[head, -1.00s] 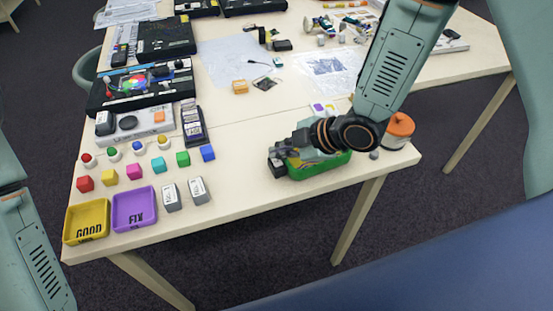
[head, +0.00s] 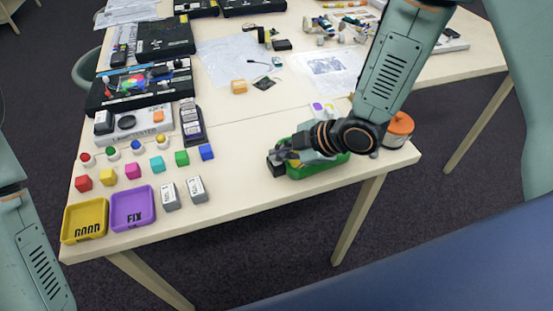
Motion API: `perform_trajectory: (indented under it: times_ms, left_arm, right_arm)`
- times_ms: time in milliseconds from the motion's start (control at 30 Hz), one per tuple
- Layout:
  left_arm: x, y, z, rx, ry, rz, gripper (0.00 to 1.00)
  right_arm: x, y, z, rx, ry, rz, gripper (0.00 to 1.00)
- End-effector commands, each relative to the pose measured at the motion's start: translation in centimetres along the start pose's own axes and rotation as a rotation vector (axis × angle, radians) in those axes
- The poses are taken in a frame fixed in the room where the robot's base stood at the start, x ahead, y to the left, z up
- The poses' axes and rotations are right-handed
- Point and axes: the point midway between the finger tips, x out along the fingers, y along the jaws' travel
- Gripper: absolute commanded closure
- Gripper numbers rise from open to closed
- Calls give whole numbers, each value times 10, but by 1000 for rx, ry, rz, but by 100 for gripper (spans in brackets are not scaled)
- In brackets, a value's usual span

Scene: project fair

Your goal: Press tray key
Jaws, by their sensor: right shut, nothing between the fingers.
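My right gripper (head: 284,154) is shut and empty. It is low over the left end of a green tray (head: 318,167) near the table's front right edge. The gripper and wrist hide much of the tray and what lies in it. No key marked as the tray key can be made out. My left gripper is out of view; only a link of my left arm shows at the left edge.
A yellow GOOD tray (head: 85,220) and a purple FIX tray (head: 133,208) stand at the front left. Several coloured cubes and lamps sit behind them, before a white tester box (head: 135,136). An orange-topped jar (head: 399,130) stands right of my wrist.

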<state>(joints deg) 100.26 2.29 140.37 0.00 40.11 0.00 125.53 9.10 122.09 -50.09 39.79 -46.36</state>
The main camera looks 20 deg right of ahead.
Motion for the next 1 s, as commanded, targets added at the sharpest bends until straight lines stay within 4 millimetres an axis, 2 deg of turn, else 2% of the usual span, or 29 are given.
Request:
perform_trajectory:
  times_ms: [733, 1000]
  left_arm:
    - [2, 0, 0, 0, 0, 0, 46]
    - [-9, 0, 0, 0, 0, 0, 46]
  right_arm:
    - [2, -1, 1, -1, 0, 0, 100]
    - [-5, 5, -4, -1, 0, 0, 100]
